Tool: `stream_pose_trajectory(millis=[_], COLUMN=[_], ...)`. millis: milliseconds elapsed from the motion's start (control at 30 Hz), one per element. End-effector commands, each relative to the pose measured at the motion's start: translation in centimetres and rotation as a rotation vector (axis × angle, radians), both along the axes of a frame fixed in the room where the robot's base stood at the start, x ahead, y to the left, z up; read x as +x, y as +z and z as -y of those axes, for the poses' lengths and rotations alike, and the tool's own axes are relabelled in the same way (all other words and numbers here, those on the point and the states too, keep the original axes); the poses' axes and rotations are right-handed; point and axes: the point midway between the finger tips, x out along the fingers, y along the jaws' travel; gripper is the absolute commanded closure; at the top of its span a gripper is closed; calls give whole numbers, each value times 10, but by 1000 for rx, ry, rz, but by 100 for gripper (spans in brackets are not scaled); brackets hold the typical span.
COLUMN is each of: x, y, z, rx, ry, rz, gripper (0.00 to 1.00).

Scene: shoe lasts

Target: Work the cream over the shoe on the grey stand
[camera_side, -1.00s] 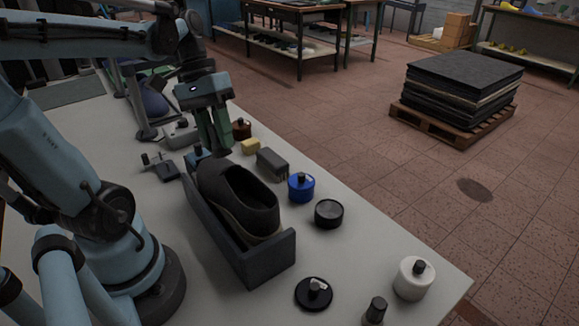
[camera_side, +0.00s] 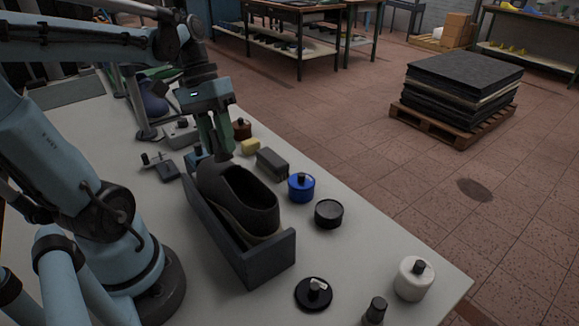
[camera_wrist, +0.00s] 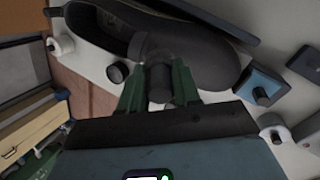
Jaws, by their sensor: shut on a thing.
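The dark shoe (camera_side: 250,205) rests in the grey stand (camera_side: 268,262) on the bench, its opening facing up. It also shows across the top of the wrist view (camera_wrist: 210,62). My gripper (camera_side: 222,152) is above the shoe's far end in the side view. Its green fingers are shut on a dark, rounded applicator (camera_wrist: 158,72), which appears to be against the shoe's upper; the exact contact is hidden. I cannot make out any cream on the dark upper. A black round tin (camera_side: 328,214) stands right of the stand.
A black disc with a knob (camera_side: 314,293) and a white jar (camera_side: 414,279) are near the front.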

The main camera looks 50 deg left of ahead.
Motion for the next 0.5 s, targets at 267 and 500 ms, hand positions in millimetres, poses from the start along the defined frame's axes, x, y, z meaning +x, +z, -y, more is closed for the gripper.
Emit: stream_pose_trajectory(millis=[267,500], x=[0,0], y=[-4,-8], z=[2,3], rx=[0,0], ry=[0,0], rz=[0,0], gripper=[99,99])
